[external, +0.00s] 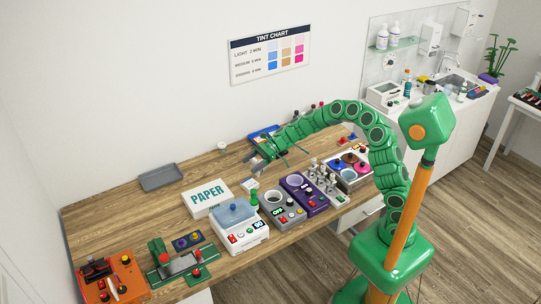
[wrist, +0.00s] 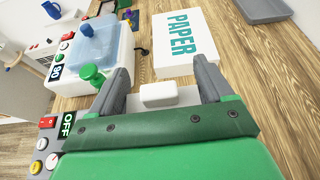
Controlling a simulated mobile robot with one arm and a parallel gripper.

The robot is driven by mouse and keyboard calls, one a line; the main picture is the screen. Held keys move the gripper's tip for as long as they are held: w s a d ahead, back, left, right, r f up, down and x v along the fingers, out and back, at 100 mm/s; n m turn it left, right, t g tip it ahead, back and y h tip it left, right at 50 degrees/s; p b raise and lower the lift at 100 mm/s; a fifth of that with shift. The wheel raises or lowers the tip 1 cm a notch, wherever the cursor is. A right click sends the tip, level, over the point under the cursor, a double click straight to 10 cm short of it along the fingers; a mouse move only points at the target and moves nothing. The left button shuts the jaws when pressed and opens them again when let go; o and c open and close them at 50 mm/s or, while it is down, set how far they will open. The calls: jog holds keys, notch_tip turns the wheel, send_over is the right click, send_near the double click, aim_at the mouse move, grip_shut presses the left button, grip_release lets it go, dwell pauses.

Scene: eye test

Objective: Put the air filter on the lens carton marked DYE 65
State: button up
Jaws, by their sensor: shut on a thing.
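My gripper (wrist: 162,82) points down over the bench, its two grey fingers apart with a pale white piece between them. This piece has a raised white block (wrist: 158,95) on it; it seems to be the air filter, but its outline is partly hidden by my gripper's green body. I cannot read DYE 65 on anything, so I cannot tell which thing is the lens carton.
A white PAPER box (external: 207,197) and a white device with a blue lid (external: 236,222) stand close by.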

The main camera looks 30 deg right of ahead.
jog(key=shift+w+a+f, duration=0.3)
jog(key=shift+w+f, duration=0.2)
jog(key=shift+f, duration=0.7)
jog(key=shift+w+a+f, duration=0.25)
jog(key=shift+w+f, duration=0.2)
jog(key=shift+f, duration=0.7)
jog(key=shift+w+a+f, duration=0.3)
jog(key=shift+w+f, duration=0.2)
jog(key=shift+f, duration=0.7)
jog(key=o, duration=0.9)
jog(key=shift+f, duration=0.1)
jog(key=shift+o, duration=0.2)
jog(key=shift+d+r, duration=0.4)
jog(key=shift+d, duration=0.15)
jog(key=v, duration=1)
jog(key=shift+d, duration=0.4)
jog(key=shift+r, duration=0.1)
